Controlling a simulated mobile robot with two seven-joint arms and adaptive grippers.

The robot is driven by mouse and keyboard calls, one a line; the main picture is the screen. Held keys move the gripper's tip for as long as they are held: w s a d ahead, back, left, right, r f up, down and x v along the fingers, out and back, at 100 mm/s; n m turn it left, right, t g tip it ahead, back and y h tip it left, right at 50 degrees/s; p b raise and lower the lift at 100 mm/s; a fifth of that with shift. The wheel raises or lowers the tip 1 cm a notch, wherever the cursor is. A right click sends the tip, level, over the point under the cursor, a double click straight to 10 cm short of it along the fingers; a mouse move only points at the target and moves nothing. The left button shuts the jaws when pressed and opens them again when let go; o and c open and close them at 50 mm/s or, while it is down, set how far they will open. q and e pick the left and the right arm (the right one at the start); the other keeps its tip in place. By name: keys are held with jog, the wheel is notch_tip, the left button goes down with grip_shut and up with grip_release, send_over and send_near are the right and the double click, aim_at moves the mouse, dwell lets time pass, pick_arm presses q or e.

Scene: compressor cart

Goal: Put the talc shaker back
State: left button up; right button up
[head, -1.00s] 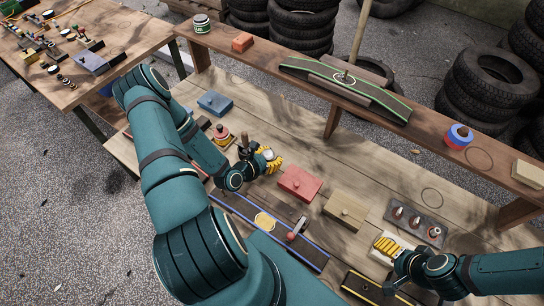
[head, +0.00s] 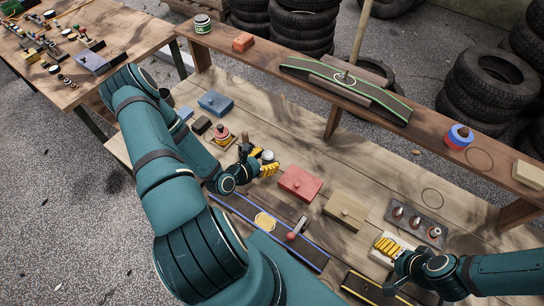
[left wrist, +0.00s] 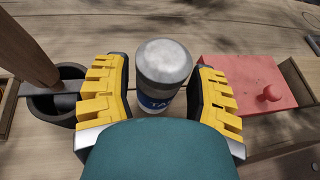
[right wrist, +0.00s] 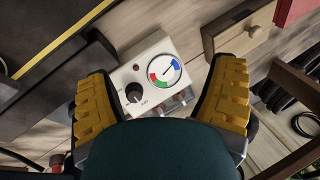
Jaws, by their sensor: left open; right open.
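The talc shaker (left wrist: 163,75) has a grey domed lid and a blue label with the letters "TA". In the left wrist view it stands upright between the fingers of my left gripper (left wrist: 158,100), with gaps on both sides. That gripper is open. In the head view the shaker's pale top (head: 267,156) shows at my left gripper (head: 262,166), low over the bench. Its base is hidden. My right gripper (right wrist: 163,105) is open and empty over a white gauge box (right wrist: 145,75), at the bench's right front.
A black cup with a wooden handle (left wrist: 58,92) stands close left of the shaker. A red lidded box (left wrist: 250,84) is close right. The raised shelf (head: 300,82) runs behind. Drawn circles mark the bench (head: 432,197) and shelf (head: 479,159). Bare wood lies behind the shaker.

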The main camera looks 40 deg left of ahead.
pick_arm(q)
jog(key=v, duration=0.9)
jog(key=shift+w+a, duration=0.1)
dwell(0.3)
